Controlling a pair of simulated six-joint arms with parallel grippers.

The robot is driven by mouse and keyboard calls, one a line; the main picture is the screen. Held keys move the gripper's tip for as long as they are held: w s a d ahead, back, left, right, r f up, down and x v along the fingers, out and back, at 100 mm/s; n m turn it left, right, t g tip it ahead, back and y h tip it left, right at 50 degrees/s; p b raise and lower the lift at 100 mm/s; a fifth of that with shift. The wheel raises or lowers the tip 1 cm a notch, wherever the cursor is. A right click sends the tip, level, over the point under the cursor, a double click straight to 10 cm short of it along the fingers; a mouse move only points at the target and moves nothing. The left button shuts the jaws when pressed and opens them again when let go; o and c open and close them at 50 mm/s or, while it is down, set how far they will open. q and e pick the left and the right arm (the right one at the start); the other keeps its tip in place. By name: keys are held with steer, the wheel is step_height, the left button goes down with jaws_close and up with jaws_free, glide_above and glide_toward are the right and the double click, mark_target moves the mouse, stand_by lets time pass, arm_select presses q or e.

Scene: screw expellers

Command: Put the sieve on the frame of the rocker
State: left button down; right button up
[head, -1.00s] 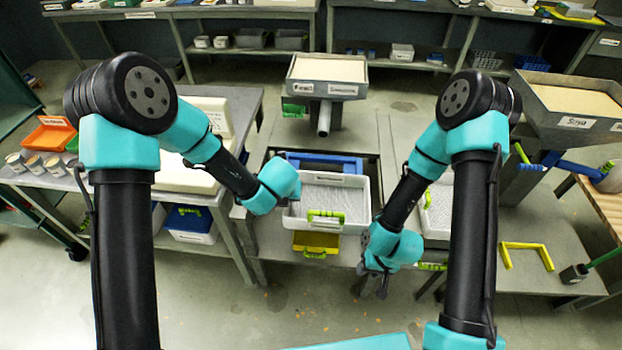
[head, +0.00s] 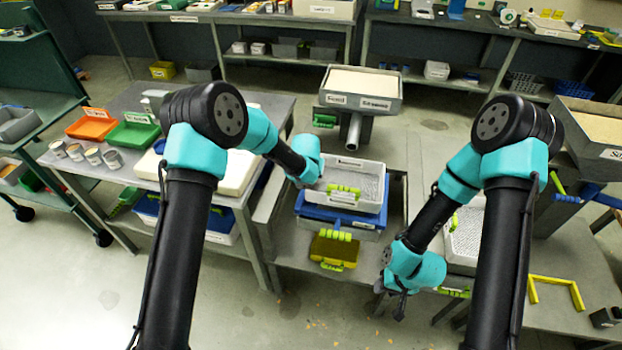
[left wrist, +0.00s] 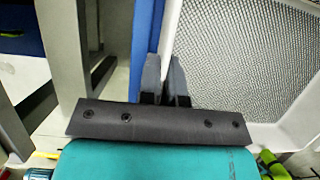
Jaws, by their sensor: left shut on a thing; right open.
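The sieve (head: 368,182), a pale tray with a grey mesh floor and a green front handle, sits over the blue frame of the rocker (head: 312,211). Blue shows along its left and front sides; whether it rests on the frame or hovers just above is unclear. My left gripper (left wrist: 165,75) is shut on the sieve's left wall, with mesh (left wrist: 245,60) to the right in the left wrist view. Its fingertips are hidden in the head view. My right gripper (head: 393,303) is open and empty, low to the right of the rocker.
A yellow tray (head: 333,249) is below the rocker's front. A sand hopper with a spout (head: 354,130) stands behind. Another mesh tray (head: 466,238) lies to the right, beside a yellow bracket (head: 556,282). A table with orange and green bins (head: 132,134) is left.

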arm_select(q)
steer(key=shift+w, duration=0.35)
steer(key=shift+w, duration=0.15)
steer(key=shift+f, duration=1.9)
steer(key=c, duration=1.3)
jaws_free()
steer(key=v, duration=1.2)
